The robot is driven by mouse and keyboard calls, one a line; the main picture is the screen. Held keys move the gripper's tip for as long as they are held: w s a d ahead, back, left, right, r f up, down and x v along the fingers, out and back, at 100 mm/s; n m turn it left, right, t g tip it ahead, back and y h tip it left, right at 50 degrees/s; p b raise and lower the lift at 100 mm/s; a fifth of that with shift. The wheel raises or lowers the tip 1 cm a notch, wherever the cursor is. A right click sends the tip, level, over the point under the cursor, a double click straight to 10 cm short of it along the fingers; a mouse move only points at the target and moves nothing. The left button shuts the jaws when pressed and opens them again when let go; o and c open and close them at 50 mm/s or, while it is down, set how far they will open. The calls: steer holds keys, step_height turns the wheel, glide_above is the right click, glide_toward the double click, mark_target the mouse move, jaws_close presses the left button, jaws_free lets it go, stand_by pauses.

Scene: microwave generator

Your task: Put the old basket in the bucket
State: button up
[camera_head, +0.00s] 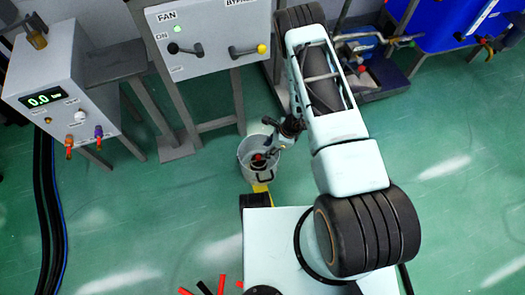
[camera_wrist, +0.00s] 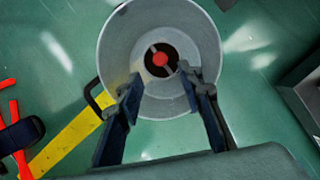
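The grey bucket (camera_head: 246,174) stands upright on the green floor, left of my arm. In the wrist view the bucket (camera_wrist: 118,45) is seen from above with its round mouth open. A dark round piece with a light bar and a red centre (camera_wrist: 160,59), which looks like the old basket, is inside the bucket; its red part also shows in the head view (camera_head: 258,157). My gripper (camera_wrist: 161,80) is open over the near part of the bucket, its two dark fingers apart with nothing between the tips. Whether the fingertips are below the rim, I cannot tell.
A panel with a FAN switch (camera_head: 185,48) stands on a metal frame behind the bucket. A box with a 0.0 display (camera_head: 44,99) is at the left, with black cables below. A blue container (camera_head: 450,25) is at the back right.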

steer(key=v, duration=0.4)
steer(key=shift+p, duration=0.4)
